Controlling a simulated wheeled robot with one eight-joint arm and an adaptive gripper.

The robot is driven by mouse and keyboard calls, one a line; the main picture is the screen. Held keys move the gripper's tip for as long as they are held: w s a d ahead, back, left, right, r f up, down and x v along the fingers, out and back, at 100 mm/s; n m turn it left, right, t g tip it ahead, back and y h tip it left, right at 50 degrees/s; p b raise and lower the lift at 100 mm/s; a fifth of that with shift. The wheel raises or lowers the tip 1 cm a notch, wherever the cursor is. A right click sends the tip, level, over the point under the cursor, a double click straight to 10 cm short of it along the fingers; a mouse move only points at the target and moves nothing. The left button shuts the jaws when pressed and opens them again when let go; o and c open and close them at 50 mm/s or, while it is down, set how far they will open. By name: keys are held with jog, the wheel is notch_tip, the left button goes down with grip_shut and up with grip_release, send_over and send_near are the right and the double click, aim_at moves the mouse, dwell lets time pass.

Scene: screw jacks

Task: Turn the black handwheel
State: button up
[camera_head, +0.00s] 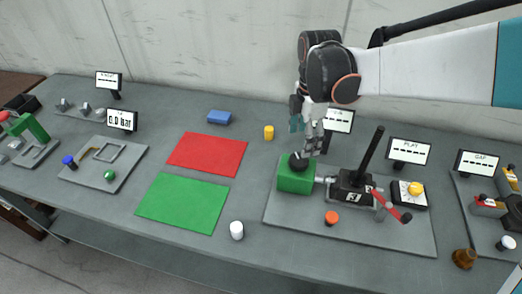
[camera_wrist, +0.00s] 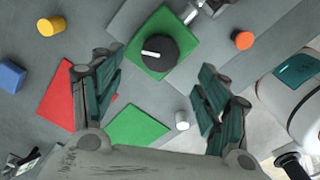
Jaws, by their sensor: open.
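The black handwheel (camera_head: 298,163) sits on top of a green block (camera_head: 296,181) on a grey base plate (camera_head: 300,218). In the wrist view the handwheel (camera_wrist: 158,54) is a round black knob with a white bar mark, above the green block (camera_wrist: 160,24). My gripper (camera_head: 307,137) is just above the handwheel and points down. In the wrist view its fingers (camera_wrist: 160,80) are spread wide and empty, with the knob forward between them in the picture. They appear apart from the knob.
Right of the green block on the same plate stand a black valve body (camera_head: 354,186) with a tall black lever (camera_head: 370,150) and a red handle (camera_head: 392,207). An orange cap (camera_head: 331,217), yellow cylinder (camera_head: 269,132) and white cylinder (camera_head: 236,230) are nearby. Red (camera_head: 207,154) and green (camera_head: 183,201) mats lie left.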

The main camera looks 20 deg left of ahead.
aim_at(299, 159)
jog(key=f+b, duration=0.1)
jog(key=f, duration=0.1)
jog(key=f+b, duration=0.2)
jog(key=f, duration=0.1)
jog(key=f+b, duration=0.2)
jog(key=f, duration=0.1)
jog(key=shift+s+a, duration=0.25)
jog(key=c, duration=1.1)
